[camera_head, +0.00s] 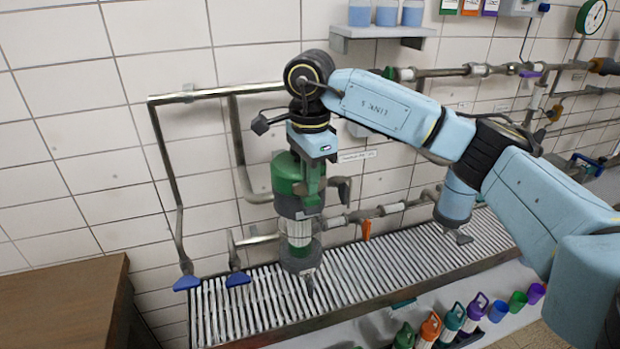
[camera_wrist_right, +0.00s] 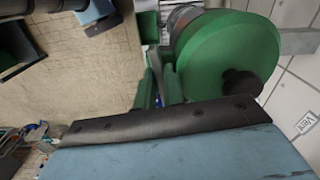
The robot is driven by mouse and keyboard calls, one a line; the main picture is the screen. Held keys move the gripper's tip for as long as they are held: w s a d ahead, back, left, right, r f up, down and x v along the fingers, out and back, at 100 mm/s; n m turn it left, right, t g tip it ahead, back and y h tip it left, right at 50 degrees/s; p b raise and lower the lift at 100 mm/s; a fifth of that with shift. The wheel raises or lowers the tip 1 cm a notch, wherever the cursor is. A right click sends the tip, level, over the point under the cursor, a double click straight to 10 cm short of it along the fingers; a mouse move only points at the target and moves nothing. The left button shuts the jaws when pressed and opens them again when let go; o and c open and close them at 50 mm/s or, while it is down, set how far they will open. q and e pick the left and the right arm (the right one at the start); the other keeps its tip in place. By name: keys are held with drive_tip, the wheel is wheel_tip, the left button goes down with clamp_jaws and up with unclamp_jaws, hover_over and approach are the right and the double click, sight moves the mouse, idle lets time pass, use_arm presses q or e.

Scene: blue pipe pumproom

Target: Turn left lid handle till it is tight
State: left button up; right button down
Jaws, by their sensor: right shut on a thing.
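A green housing (camera_head: 298,188) with a clear ribbed bowl (camera_head: 299,235) under it hangs on the wall pipe above the slatted grate. My right gripper (camera_head: 314,152) comes down from above onto the top of this housing. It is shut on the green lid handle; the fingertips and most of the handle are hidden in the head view. In the right wrist view the round green lid (camera_wrist_right: 225,55) fills the upper right, with narrow green handle parts (camera_wrist_right: 157,88) beside it, close to the gripper. How far the lid is turned cannot be told. My left gripper is not in view.
Metal pipes (camera_head: 215,93) run along the tiled wall; two blue-ended pipes (camera_head: 186,282) reach the grate (camera_head: 350,275). A wooden block (camera_head: 60,300) stands at lower left. Coloured bottles (camera_head: 430,327) stand below the grate. A shelf with blue cups (camera_head: 386,15) is above.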

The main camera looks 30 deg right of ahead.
drive_tip(key=shift+m, duration=0.9)
drive_tip(key=c, duration=1.5)
unclamp_jaws()
drive_tip(key=shift+c, duration=0.2)
drive_tip(key=shift+o, duration=0.2)
drive_tip(key=shift+s+r, duration=0.1)
drive_tip(key=shift+r, duration=0.1)
drive_tip(key=shift+r+p, duration=0.5)
drive_tip(key=shift+r, duration=0.1)
wheel_tip(320, 180, up, 7)
drive_tip(key=p, duration=0.4)
drive_tip(key=shift+f, duration=0.15)
